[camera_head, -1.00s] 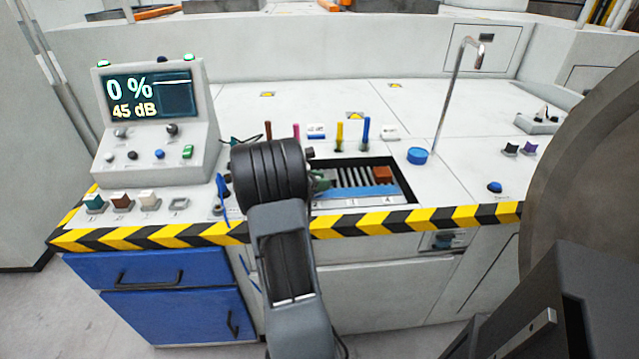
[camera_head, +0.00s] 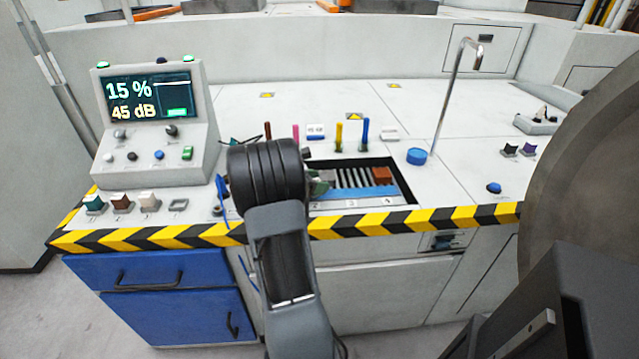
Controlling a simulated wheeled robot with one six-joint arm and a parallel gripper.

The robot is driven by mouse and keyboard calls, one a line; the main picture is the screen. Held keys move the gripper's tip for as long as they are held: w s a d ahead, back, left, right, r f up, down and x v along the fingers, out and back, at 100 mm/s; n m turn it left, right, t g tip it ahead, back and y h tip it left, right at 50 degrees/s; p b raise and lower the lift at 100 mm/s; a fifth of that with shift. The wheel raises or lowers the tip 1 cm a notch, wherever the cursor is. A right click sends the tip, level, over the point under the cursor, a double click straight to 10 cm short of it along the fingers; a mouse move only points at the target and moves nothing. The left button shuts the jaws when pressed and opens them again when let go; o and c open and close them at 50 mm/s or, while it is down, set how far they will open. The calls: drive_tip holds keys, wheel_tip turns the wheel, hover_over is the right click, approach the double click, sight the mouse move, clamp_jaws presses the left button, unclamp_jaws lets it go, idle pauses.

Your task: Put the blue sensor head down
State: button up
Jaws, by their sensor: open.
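My arm's black wrist (camera_head: 267,172) reaches over the front of the bench and hides my gripper, so its jaws do not show. A thin blue piece (camera_head: 222,196) stands just left of the wrist at the bench's front edge, partly covered. A blue upright stick (camera_head: 365,132) stands in the row behind the slotted recess. A round blue cap (camera_head: 417,156) lies right of that row. I cannot tell which blue thing is the sensor head, or whether it is hidden behind my arm.
The display console (camera_head: 150,125) stands at the left and reads 15 % and 45 dB. The recess (camera_head: 405,184) lies right of my wrist, with a brown block (camera_head: 382,174). A bent metal pipe (camera_head: 449,95) rises at the right. A large dark disc (camera_head: 590,170) blocks the far right.

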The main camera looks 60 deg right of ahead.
drive_tip(key=p+v, duration=0.1)
drive_tip(key=v, duration=1)
drive_tip(key=s+a+m+t+y, duration=0.2)
drive_tip(key=a+m+t+y, duration=0.3)
drive_tip(key=a, duration=1.2)
drive_tip(key=s+a+m+t+y, duration=0.3)
drive_tip(key=a+m+t+y, duration=0.2)
drive_tip(key=a, duration=1.3)
drive_tip(key=shift+m+y, duration=0.7)
drive_tip(key=shift+m, duration=0.2)
drive_tip(key=shift+d, duration=0.1)
